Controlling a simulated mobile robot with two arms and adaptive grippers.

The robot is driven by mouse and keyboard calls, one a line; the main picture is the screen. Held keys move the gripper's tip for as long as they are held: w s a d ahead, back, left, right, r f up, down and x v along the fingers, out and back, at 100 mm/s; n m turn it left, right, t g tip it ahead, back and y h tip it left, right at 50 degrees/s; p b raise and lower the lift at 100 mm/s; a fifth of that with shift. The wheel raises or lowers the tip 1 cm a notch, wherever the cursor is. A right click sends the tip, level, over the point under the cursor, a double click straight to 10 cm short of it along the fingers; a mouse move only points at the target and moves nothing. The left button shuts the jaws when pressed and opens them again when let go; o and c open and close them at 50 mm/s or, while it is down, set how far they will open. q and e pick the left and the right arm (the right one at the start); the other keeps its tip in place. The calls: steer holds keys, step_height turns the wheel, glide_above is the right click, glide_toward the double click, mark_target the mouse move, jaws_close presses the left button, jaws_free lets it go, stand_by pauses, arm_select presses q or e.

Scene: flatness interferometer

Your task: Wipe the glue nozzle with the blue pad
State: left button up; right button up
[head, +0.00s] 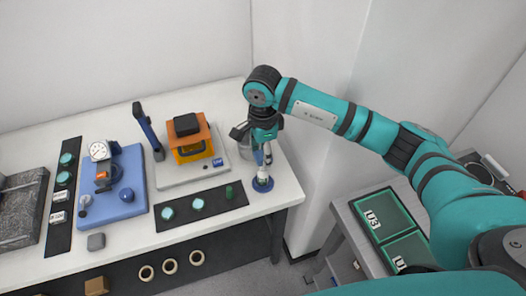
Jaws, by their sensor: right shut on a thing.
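My right gripper (263,138) points down over the right end of the white table and is shut on a slim white-and-blue piece (264,157). The fingers hide much of this piece, and I cannot tell whether it is the glue nozzle or carries the blue pad. Directly below it, a round blue base (263,184) with a pale upright part stands near the table's right edge. I cannot tell whether the held piece touches this base. I cannot make out the blue pad for sure. My left gripper is not in view.
A pale plate (170,176) bears an orange block with a black top (188,138). A dark strip (228,193) with teal discs lies in front. A blue plate (124,205) with a dial gauge stands left. Green trays (384,215) are right.

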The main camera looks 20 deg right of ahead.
steer(key=shift+f+b, duration=0.4)
stand_by(0.6)
steer(key=shift+w+a+b, duration=0.1)
steer(key=shift+a+b, duration=0.2)
steer(key=shift+b, duration=0.1)
steer(key=shift+d, duration=0.1)
steer(key=shift+s+d, duration=0.25)
steer(key=shift+d, duration=0.3)
steer(key=shift+b, duration=0.3)
steer(key=shift+w+a+b, duration=0.25)
steer(key=shift+a+b, duration=0.1)
steer(key=shift+a, duration=0.3)
